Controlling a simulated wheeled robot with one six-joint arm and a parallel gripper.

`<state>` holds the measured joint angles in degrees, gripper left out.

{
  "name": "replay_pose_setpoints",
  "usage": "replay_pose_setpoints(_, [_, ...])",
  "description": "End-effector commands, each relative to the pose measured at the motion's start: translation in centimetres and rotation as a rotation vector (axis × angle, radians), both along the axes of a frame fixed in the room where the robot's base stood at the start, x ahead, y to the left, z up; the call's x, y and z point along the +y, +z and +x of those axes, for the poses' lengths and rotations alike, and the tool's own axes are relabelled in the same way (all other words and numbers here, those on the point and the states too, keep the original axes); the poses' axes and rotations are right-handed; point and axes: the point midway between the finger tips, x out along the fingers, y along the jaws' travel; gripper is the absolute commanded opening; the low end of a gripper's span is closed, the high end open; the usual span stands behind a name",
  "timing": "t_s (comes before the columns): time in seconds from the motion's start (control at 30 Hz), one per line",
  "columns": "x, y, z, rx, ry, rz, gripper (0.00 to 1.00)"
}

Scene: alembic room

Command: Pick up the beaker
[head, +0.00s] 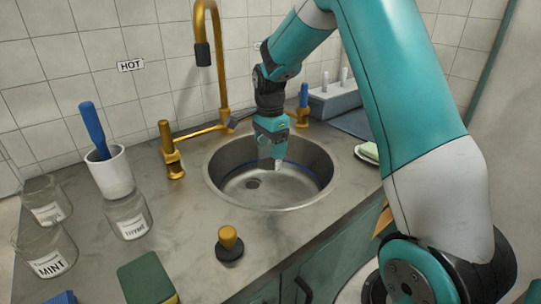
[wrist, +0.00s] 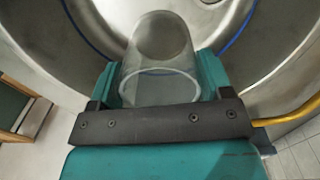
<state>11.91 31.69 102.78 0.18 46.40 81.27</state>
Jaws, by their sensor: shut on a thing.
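A clear glass beaker (wrist: 160,58) is between the two teal fingers of my gripper (wrist: 160,80) in the wrist view. The fingers are shut on its sides. In the head view my gripper (head: 271,150) points down into the round metal sink (head: 222,187), and the beaker (head: 266,160) shows only faintly at the fingers. I cannot tell whether the beaker touches the sink bottom.
A brass faucet (head: 221,75) stands behind the sink. Brass taps (head: 171,150) flank it. Glass jars labelled MINT (head: 48,262) and THYME (head: 130,222), a white cup (head: 111,174) and a green sponge (head: 148,281) are at left. A stopper (head: 229,243) sits in front.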

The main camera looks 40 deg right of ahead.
Motion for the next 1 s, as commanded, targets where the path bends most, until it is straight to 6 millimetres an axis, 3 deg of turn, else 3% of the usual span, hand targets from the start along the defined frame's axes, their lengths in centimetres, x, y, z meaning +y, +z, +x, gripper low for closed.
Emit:
replay_pose_setpoints(0.2, [0.0, 2.7, 0.1, -0.004, 0.000, -0.001, 0.38])
replay_pose_setpoints(0.6, [0.0, 5.8, 0.0, -0.002, 0.000, 0.000, 0.38])
replay_pose_setpoints(1.0, [-0.1, 5.7, -3.0, -0.001, -0.001, 0.000, 0.38])
